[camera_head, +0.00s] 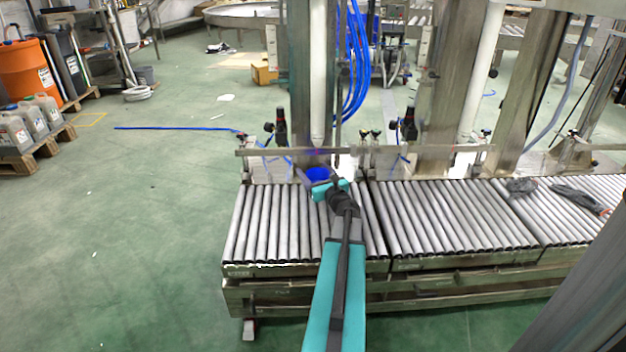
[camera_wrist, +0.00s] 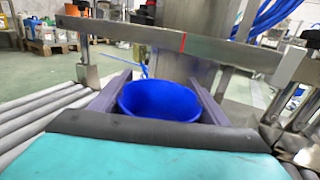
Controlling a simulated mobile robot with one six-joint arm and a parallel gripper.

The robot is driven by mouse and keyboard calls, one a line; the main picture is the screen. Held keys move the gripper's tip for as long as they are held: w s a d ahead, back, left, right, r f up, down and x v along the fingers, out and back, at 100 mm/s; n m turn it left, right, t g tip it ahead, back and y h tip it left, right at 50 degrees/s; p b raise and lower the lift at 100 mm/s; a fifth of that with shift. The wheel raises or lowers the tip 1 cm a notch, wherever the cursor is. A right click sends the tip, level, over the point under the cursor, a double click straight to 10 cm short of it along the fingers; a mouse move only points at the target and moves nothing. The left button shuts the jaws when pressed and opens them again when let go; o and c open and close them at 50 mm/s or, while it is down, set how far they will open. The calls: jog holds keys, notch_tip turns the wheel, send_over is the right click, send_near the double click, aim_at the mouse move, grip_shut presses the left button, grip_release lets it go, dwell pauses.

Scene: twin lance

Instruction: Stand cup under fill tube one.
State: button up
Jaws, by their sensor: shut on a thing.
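A blue cup (camera_head: 318,174) is at the far edge of the roller conveyor. It also shows in the wrist view (camera_wrist: 158,103), upright between the two grey fingers. My gripper (camera_head: 322,180) is shut on the cup, one finger along each side. A white fill tube (camera_head: 317,75) hangs at the left steel column, its lower end above the cup in the head view. I cannot tell whether the two line up in depth, or whether the cup's base touches the rollers. A second white tube (camera_head: 484,75) hangs farther right. I see no number on either.
A steel guide rail (camera_head: 270,152) runs along the conveyor's back; in the wrist view the rail (camera_wrist: 170,40) crosses just beyond the cup and bears a red mark. The left rollers (camera_head: 265,220) are clear. Dark crumpled items (camera_head: 575,196) lie on the right rollers.

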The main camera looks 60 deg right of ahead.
aim_at(314, 179)
jog(key=shift+w+d+f+b, duration=0.15)
jog(key=shift+w+d+b, duration=0.2)
jog(key=shift+w+d, duration=0.2)
jog(key=shift+s+a+f+b, duration=0.1)
jog(key=shift+f+b, duration=1.05)
jog(key=shift+f, duration=0.55)
jog(key=shift+f, duration=0.15)
jog(key=o, duration=1.1)
jog(key=shift+r, duration=0.25)
jog(key=shift+p+v, duration=1.9)
jog(key=shift+v, duration=4.1)
